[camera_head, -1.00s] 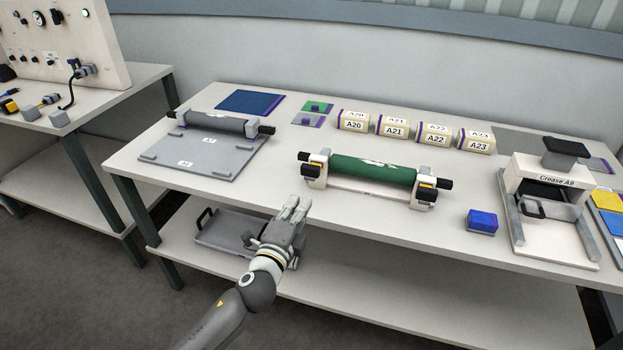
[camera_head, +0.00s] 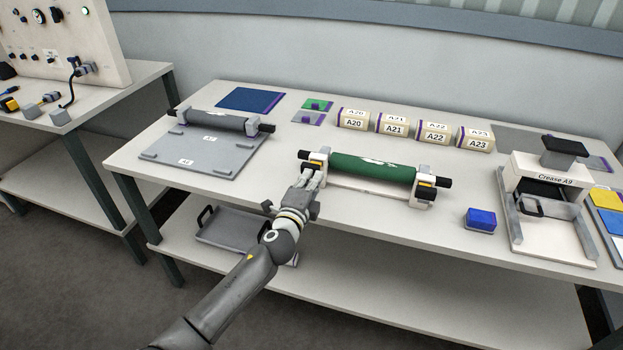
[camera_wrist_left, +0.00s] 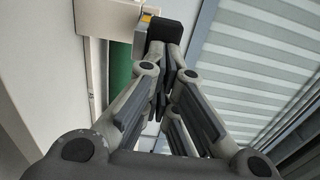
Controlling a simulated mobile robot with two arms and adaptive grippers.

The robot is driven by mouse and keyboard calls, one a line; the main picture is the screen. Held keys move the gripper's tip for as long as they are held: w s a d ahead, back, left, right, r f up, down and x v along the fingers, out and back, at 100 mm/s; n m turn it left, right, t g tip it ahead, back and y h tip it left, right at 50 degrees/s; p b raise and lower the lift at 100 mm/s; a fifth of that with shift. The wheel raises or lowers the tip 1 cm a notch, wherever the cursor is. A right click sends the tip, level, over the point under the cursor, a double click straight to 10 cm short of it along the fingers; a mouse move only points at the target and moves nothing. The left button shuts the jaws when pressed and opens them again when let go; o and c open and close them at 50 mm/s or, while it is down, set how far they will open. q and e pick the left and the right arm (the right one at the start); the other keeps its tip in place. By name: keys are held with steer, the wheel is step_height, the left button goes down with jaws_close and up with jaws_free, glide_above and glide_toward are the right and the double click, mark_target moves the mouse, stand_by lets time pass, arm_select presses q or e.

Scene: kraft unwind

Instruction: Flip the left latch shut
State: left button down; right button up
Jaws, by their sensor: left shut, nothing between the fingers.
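The unwind stand holds a green roll (camera_head: 372,168) on a dark bar between two white end supports. The left latch (camera_head: 310,168) is a dark block with a bit of yellow on the left support, partly hidden behind my gripper. The right latch (camera_head: 426,190) is a dark block with yellow on the right support. My left gripper (camera_head: 312,172) is shut and empty, its fingertips at the left latch. In the left wrist view the fingers (camera_wrist_left: 165,75) meet just at the dark latch block (camera_wrist_left: 166,36); contact cannot be told. My right gripper is not in view.
A grey roll (camera_head: 222,122) rests on a grey tray at left. Labelled boxes (camera_head: 395,125) line the back. A blue block (camera_head: 481,220) and the Crease A9 press (camera_head: 545,205) stand at right. A grey tray (camera_head: 222,232) lies on the lower shelf.

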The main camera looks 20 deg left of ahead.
mark_target(316, 165)
arm_select(q)
steer(key=w+b, duration=0.2)
steer(key=w, duration=0.2)
steer(key=shift+w+d+f, duration=0.1)
steer(key=shift+w, duration=0.1)
steer(key=shift+r, duration=0.25)
